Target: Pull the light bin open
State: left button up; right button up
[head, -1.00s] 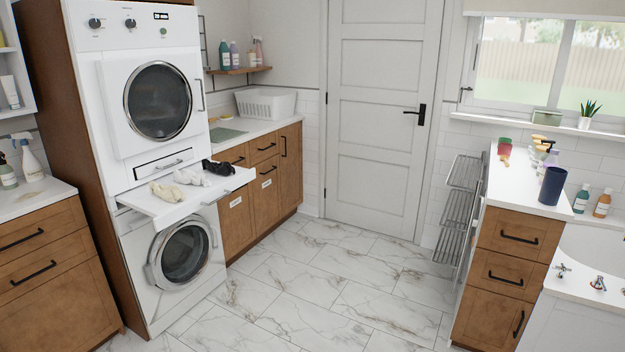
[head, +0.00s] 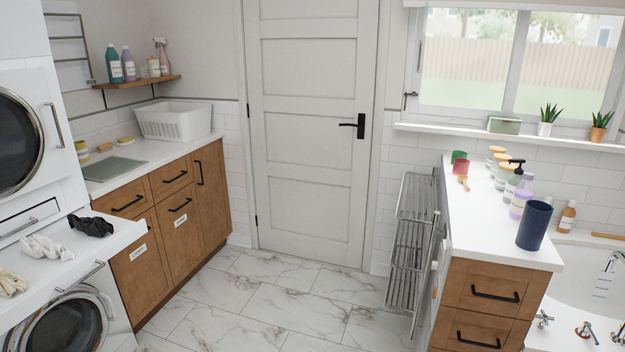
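Two bin fronts with small white labels are in the low wooden cabinet left of the door in the head view. The nearer bin front (head: 143,283) has a label (head: 138,252) too small to read surely. The farther bin front (head: 183,245) has its own label (head: 180,221), also hard to read, and a black bar handle (head: 180,204). I cannot tell surely which is the light bin. Both fronts look shut, flush with the cabinet. The nearer bin's handle is not visible, with the pull-out shelf over its upper part. Neither gripper is in view.
A white pull-out shelf (head: 75,262) with gloves juts out before the nearer bin. Stacked washing machines stand at left. The marble floor (head: 285,300) before the cabinet is clear. A wire rack (head: 412,240) and wooden counter unit (head: 485,290) stand at right.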

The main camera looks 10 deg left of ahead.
aim_at(141, 271)
jog(key=i+j+u, duration=0.1)
jog(key=i+u, duration=0.35)
jog(key=i, duration=0.3)
jog(key=i+l+u, duration=0.2)
jog(key=i+u, duration=0.3)
jog(key=i, duration=0.25)
jog(key=i+u, duration=0.25)
jog(key=i, duration=0.2)
jog(key=i+u, duration=0.2)
jog(key=i, duration=0.25)
jog(key=i+l+u, duration=0.1)
jog(key=i+u, duration=0.15)
jog(key=i, duration=0.2)
jog(key=i+l+u, duration=0.2)
jog(key=i, duration=0.25)
jog(key=i+l+u, duration=0.25)
jog(key=i, duration=0.2)
